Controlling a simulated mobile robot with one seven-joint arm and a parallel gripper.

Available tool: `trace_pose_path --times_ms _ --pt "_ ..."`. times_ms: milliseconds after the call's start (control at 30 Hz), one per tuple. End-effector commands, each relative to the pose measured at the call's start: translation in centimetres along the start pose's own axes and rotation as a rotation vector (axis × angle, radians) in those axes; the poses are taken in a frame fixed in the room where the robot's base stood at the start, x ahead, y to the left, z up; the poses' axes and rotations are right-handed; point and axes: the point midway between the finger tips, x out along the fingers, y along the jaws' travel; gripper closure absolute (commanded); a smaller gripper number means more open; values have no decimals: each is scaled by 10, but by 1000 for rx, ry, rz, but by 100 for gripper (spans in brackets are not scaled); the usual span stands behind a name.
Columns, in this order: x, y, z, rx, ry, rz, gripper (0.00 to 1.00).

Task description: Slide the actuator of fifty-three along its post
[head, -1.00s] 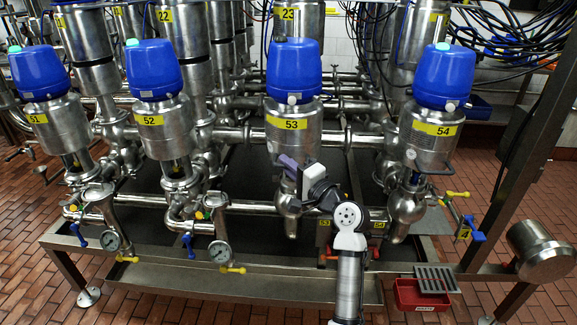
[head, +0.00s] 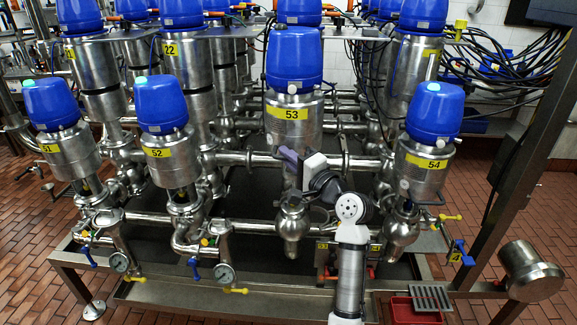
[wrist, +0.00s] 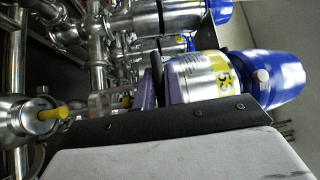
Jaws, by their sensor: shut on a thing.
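The actuator of fifty-three (head: 293,112) has a blue cap, a steel cylinder and a yellow label "53". It stands upright and higher than the front actuators 52 and 54. Its valve body (head: 292,226) is below, and the post between them is mostly hidden behind my gripper. My gripper (head: 290,163) has purple fingers and is shut at the actuator's lower end. In the wrist view the actuator (wrist: 200,77) lies sideways, with a purple finger (wrist: 148,97) against its lower end. The exact grip spot is partly hidden.
Actuators 52 (head: 166,128) and 54 (head: 427,140) stand to either side, with steel pipes between. More actuators stand behind. A red bin (head: 414,309) and a steel canister (head: 533,270) are at the front right. Black cables (head: 500,75) hang at the right.

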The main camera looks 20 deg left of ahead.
Motion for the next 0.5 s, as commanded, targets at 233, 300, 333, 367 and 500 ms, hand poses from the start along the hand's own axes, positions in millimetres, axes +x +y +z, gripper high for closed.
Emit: trace_pose_path --times_ms 233,300,333,367,500 --pt "5 -47 -7 -3 4 -5 100" --pt "6 -51 -7 -2 4 -4 100" --pt "6 -52 -7 -2 4 -4 100" --pt "6 -53 -7 -1 3 -3 100" --pt "6 -55 -8 -2 4 -5 100"
